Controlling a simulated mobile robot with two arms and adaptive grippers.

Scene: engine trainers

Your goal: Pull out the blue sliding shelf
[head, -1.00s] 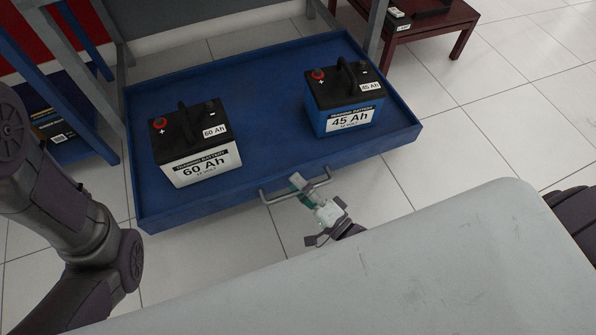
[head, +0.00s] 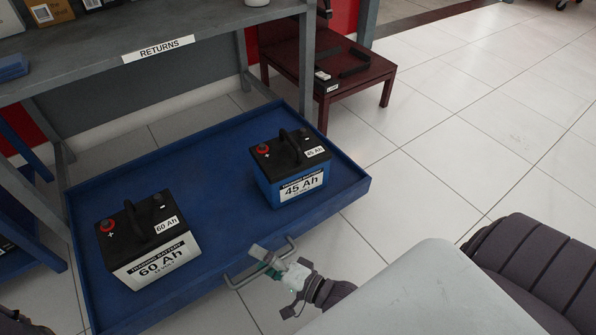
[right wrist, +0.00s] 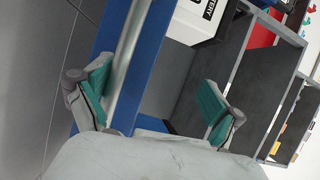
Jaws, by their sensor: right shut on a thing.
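The blue sliding shelf (head: 215,230) is out in front of its grey rack in the head view. It carries a white 60 Ah battery (head: 150,240) on the left and a blue 45 Ah battery (head: 290,168) on the right. A grey bar handle (head: 236,283) is on its front edge. My right gripper (head: 266,262) is shut on this handle. In the right wrist view the green-padded fingers of my right gripper (right wrist: 152,95) stand on both sides of the shelf's front. My left gripper is out of view.
A grey bench (head: 215,50) with a RETURNS label (head: 160,48) stands behind the shelf. A dark red low table (head: 345,75) holding small items is at the back. The tiled floor (head: 440,130) to the right is clear.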

